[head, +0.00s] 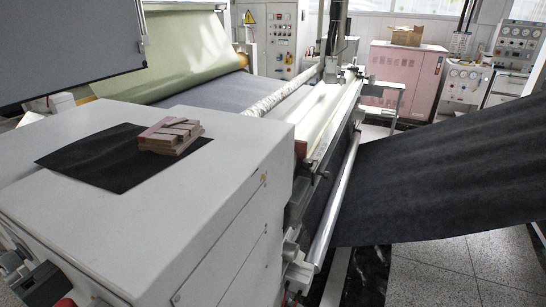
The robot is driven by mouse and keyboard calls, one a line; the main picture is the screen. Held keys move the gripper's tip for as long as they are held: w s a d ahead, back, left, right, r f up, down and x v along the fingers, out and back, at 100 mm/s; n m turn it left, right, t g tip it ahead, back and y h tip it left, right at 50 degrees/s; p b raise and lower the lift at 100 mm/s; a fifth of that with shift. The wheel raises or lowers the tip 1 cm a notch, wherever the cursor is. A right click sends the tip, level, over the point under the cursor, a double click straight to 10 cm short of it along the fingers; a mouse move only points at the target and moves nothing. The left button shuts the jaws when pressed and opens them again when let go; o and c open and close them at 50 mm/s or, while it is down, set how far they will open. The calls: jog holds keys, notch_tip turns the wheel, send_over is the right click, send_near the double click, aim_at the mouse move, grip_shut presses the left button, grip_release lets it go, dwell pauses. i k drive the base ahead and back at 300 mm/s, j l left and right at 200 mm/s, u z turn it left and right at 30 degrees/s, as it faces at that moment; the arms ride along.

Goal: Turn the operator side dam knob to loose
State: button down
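A coating machine runs from the near left to the back. Its white cabinet (200,215) fills the lower left. Small dark fittings (322,174) sit at the near end of the roller assembly (320,118), beside the cabinet. At the bottom left, a grey-and-black control part (38,280) and a red button (65,302) show at the picture edge. I cannot tell which part, if any, is the operator side dam knob, nor its setting. My gripper is not in view.
Pinkish blocks (172,135) lie on a black sheet (95,160) on the cabinet top. A wide dark web (450,170) slopes across the right. Tiled floor (455,262) is free at the lower right. A pink cabinet (402,75) and control panels (515,50) stand behind.

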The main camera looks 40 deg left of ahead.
aim_at(307, 163)
jog(key=i+l+u, duration=0.2)
jog(key=l+u, duration=0.15)
jog(key=i+l+u, duration=0.1)
jog(key=l+u, duration=0.25)
jog(key=i+l+u, duration=0.1)
jog(key=l+u, duration=0.55)
jog(key=l, duration=0.15)
jog(key=l+u, duration=0.1)
jog(key=l, duration=0.4)
jog(key=i+l, duration=0.25)
jog(key=i, duration=0.1)
